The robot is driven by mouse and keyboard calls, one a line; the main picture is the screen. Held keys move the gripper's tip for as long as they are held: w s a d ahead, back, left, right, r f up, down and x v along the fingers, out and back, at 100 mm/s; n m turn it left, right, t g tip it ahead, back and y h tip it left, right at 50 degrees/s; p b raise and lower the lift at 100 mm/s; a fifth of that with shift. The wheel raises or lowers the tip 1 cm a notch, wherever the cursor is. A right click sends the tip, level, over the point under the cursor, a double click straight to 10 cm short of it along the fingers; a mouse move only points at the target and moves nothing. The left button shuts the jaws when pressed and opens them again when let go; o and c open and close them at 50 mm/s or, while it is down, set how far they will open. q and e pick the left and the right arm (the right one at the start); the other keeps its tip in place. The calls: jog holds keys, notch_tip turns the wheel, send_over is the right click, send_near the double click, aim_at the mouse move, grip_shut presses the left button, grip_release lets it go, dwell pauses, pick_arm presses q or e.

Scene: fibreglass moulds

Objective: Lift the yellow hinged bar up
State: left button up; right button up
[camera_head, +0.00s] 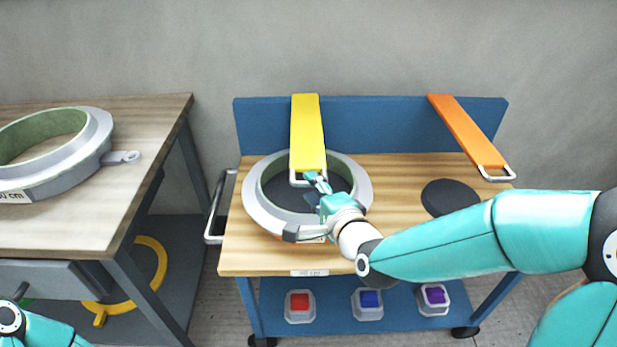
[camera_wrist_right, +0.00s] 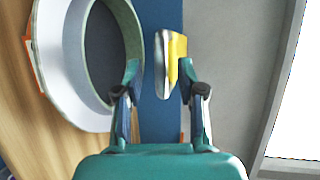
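The yellow hinged bar (camera_head: 308,130) reaches from the blue back panel of the cart towards me, over a round grey mould. Its near end carries a pale loop handle (camera_head: 294,180). My right gripper (camera_head: 317,182) is at this near end, beside the handle. In the right wrist view, the fingers of the right gripper (camera_wrist_right: 158,78) are apart, and the yellow bar's end (camera_wrist_right: 176,60) with its handle (camera_wrist_right: 161,65) shows between and beyond them. I cannot tell whether a finger touches it. Only a piece of my left arm shows at the bottom left; its gripper is out of view.
The grey ring mould (camera_head: 262,212) stands on the cart's wooden top (camera_head: 400,235). An orange bar (camera_head: 465,132) and a dark disc (camera_head: 450,197) are at the right. Another ring mould (camera_head: 95,140) lies on the left table (camera_head: 75,230). Small coloured boxes sit on the lower shelf.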

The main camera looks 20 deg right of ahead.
jog(key=shift+x, duration=1.3)
jog(key=shift+r, duration=0.1)
grip_shut()
